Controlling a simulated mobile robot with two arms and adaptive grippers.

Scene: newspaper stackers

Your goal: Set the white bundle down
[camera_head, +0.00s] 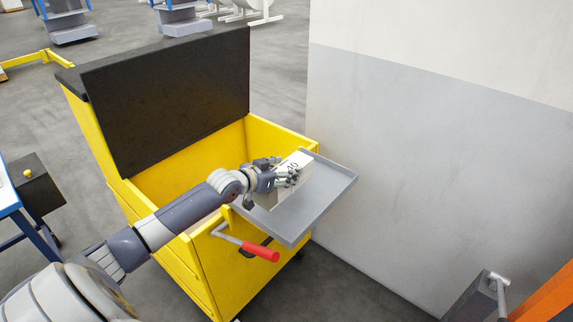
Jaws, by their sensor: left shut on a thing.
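The white bundle (293,196) is a pale block with a dark printed mark on its upper part. It is over the grey tray (325,207) on the right side of the yellow cart. My left gripper (291,175) is shut on the bundle, from its left side. The fingers hide part of the bundle. I cannot tell whether the bundle's underside touches the tray. My right gripper is not in view.
The yellow cart (213,262) has a raised black lid (175,95) and a red-handled lever (262,252) at its front. A grey and white wall (430,170) stands close right of the tray. A blue-framed stand (38,228) is at the left.

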